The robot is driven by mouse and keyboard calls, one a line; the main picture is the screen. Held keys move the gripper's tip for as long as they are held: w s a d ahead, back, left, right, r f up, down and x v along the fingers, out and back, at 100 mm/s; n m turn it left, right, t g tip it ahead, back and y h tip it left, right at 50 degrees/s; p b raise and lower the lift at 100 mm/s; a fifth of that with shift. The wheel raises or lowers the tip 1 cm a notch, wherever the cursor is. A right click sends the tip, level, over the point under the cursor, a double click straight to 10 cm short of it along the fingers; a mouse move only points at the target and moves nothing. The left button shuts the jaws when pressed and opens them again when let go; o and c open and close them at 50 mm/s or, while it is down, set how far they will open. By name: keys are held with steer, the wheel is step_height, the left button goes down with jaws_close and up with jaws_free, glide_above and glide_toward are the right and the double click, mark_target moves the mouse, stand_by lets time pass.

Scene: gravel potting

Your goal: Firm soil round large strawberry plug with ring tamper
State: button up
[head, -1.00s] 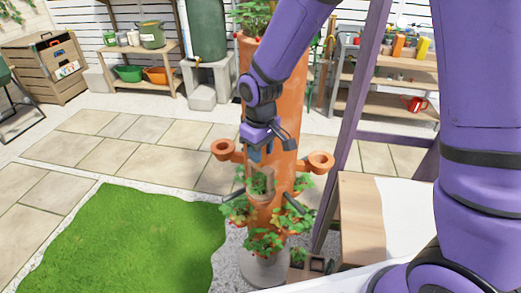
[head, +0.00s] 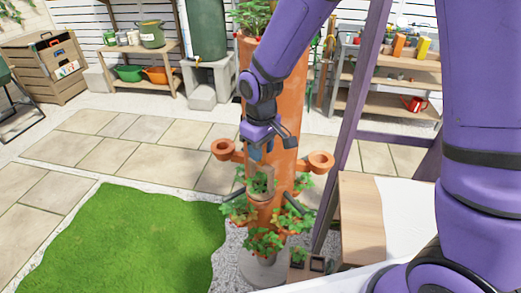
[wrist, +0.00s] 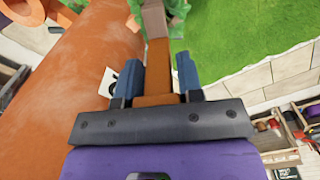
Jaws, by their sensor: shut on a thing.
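My gripper (head: 258,148) is shut on the ring tamper (head: 262,172), just in front of the terracotta planter tower (head: 284,170). In the wrist view, the blue fingers of my gripper (wrist: 158,82) close on the tamper's orange-brown handle (wrist: 158,62). Its grey-brown lower part reaches away over green leaves. A strawberry plug (head: 259,185) shows directly below the tamper in a front pocket of the tower. The ring and the soil are largely hidden, so I cannot tell whether the ring touches the soil.
Empty side pockets (head: 320,162) stick out left and right of the tower. Several planted pockets (head: 264,242) lie lower down. A purple post (head: 350,125) and a wooden bench (head: 360,215) stand to the right. Grass (head: 130,245) and paving to the left are clear.

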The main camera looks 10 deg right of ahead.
steer(key=shift+r, duration=4.65)
steer(key=shift+s, duration=0.1)
